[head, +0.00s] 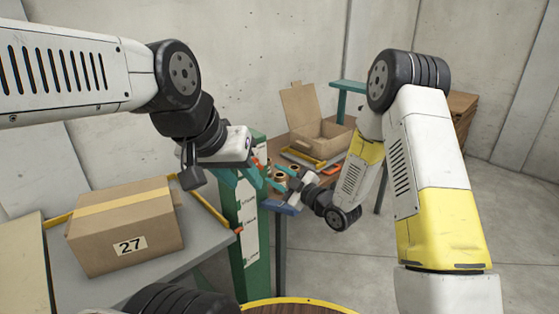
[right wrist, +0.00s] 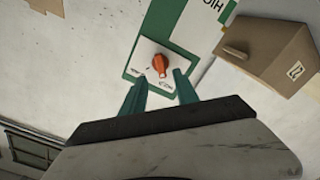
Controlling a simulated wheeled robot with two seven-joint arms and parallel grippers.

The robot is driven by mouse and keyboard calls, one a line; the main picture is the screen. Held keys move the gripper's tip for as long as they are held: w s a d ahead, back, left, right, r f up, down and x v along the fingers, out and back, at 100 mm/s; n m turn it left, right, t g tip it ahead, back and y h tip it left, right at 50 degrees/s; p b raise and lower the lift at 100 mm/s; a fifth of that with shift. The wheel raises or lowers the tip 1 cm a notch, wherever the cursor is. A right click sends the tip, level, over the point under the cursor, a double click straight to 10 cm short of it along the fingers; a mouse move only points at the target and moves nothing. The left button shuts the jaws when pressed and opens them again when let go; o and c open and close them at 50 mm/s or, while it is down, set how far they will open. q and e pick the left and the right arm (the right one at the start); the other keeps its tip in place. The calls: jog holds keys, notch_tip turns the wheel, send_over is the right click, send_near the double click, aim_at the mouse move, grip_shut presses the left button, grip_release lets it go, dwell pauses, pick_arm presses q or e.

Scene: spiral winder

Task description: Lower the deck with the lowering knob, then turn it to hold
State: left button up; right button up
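The orange-red knob (right wrist: 160,63) sits on a white plate (right wrist: 150,70) with small lettering on the green panel, in the right wrist view. My right gripper (right wrist: 160,82) is open, its two teal fingers apart just short of the knob, with nothing between them. In the head view the right gripper (head: 278,178) is small beside the green column (head: 247,225). My left gripper (head: 243,176) hangs at the top of that column with its teal fingers apart; its fingertips are partly hard to make out. I cannot make out the deck for certain.
A taped box marked 27 (head: 125,228) stands on a grey table (head: 78,293) at left. An open carton (head: 318,127) stands on a table behind the column. A round brown top with a yellow rim (head: 300,301) shows at the bottom. Floor at right is clear.

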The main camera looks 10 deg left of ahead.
aim_at(260, 166)
jog(key=x, duration=0.7)
jog(key=shift+w+a, duration=0.25)
jog(key=shift+a, duration=0.1)
grip_shut()
